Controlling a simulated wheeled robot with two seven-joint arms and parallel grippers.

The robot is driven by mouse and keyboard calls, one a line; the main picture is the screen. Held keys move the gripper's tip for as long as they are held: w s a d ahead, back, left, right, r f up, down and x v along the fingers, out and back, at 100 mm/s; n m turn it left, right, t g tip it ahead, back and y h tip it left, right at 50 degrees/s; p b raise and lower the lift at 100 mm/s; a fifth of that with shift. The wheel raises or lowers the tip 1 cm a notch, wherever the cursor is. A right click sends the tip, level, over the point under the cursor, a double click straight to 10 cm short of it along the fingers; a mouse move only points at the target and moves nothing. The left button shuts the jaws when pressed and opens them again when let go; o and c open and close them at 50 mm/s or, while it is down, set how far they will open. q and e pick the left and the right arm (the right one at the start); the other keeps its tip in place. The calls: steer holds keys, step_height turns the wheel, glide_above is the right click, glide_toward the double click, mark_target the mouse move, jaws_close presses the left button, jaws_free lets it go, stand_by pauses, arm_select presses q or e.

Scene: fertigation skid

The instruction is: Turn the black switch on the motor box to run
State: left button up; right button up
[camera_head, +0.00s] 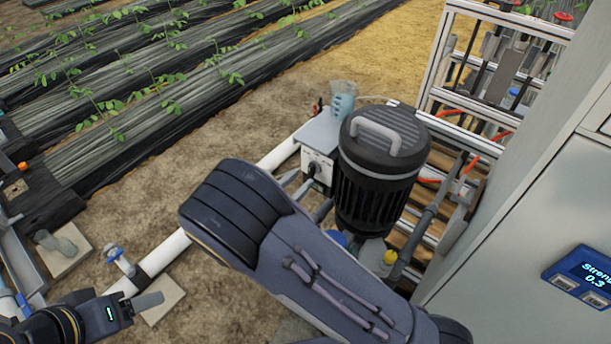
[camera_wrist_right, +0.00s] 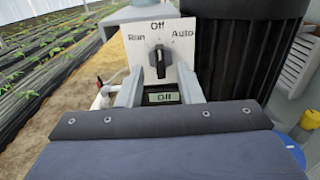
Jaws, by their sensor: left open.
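The motor box (camera_head: 318,137) is a light grey box beside the black motor. In the right wrist view its white front panel (camera_wrist_right: 136,50) shows the labels Run on the left, Off at the top and Auto on the right. The black switch (camera_wrist_right: 159,62) points up at Off, and a small display (camera_wrist_right: 163,97) below reads Off. My right gripper (camera_wrist_right: 160,72) is open, its two fingers on either side of the switch with gaps visible. In the head view my right gripper (camera_head: 297,184) is at the box front. My left gripper (camera_head: 146,303) is open and empty, low at the left.
A black ribbed motor (camera_head: 372,185) stands close right of the box. A blue-tinted jug (camera_head: 342,100) stands on or behind the box top. A white pipe (camera_head: 160,254) runs along the ground. A grey cabinet (camera_head: 540,215) fills the right side.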

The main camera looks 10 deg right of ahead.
mark_target(309, 171)
steer(key=shift+x, duration=1.65)
steer(key=shift+c, duration=0.4)
jaws_close()
